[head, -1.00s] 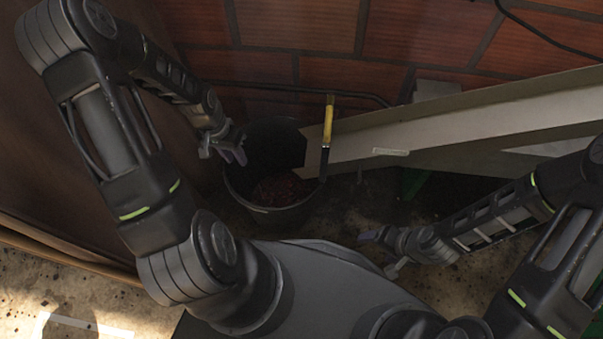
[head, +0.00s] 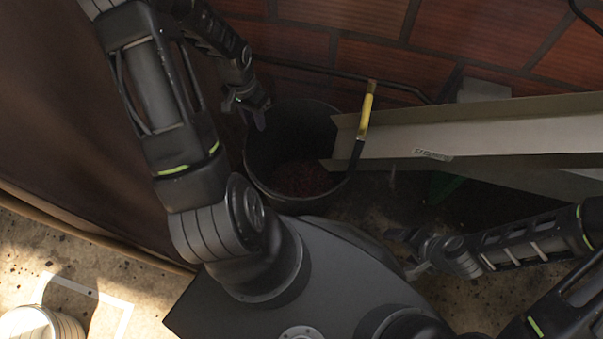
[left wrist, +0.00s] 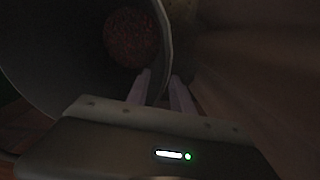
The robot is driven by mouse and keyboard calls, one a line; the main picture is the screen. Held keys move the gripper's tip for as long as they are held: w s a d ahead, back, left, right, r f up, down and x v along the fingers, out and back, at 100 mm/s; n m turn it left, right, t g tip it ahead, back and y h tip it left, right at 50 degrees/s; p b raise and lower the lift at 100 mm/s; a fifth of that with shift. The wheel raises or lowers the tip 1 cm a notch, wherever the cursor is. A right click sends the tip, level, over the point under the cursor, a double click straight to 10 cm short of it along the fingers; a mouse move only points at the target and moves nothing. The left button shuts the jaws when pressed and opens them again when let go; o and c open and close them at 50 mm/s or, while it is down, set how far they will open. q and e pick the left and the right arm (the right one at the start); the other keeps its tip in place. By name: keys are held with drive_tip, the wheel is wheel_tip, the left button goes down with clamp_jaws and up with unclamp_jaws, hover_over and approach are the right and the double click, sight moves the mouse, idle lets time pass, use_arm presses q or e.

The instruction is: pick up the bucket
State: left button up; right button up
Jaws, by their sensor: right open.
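The dark bucket (head: 257,177) stands below the end of the metal chute, with reddish material inside. In the left wrist view its pale rim (left wrist: 166,40) runs down between the two fingers. My left gripper (head: 254,112) is at the bucket's upper left rim in the head view. Its fingers (left wrist: 163,85) straddle the rim, one inside and one outside, with a gap between them. Firm contact is too dark to tell. My right gripper (head: 404,252) is open and empty, low to the right of the bucket and apart from it.
The metal chute (head: 490,135) slopes in from the right, its end over the bucket. A yellow-and-black bar (head: 366,108) rises at the chute's end. A brick wall (head: 340,45) is behind, a brown panel (head: 60,130) at left. A white container (head: 35,325) stands on the lower-left floor.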

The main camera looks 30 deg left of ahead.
sight(260, 140)
use_arm(q)
drive_tip(key=shift+d+f+b, duration=0.1)
drive_tip(key=shift+f+b, duration=0.4)
drive_tip(key=shift+f, duration=0.8)
drive_tip(key=f+b, duration=0.1)
drive_tip(key=f, duration=0.1)
drive_tip(key=f+b, duration=0.1)
drive_tip(key=f, duration=0.1)
drive_tip(key=shift+s+d+f+b, duration=0.15)
drive_tip(key=shift+d+f+b, duration=0.05)
drive_tip(key=shift+b, duration=0.15)
drive_tip(key=shift+f, duration=0.45)
drive_tip(key=shift+r, duration=0.1)
clamp_jaws()
idle(0.3)
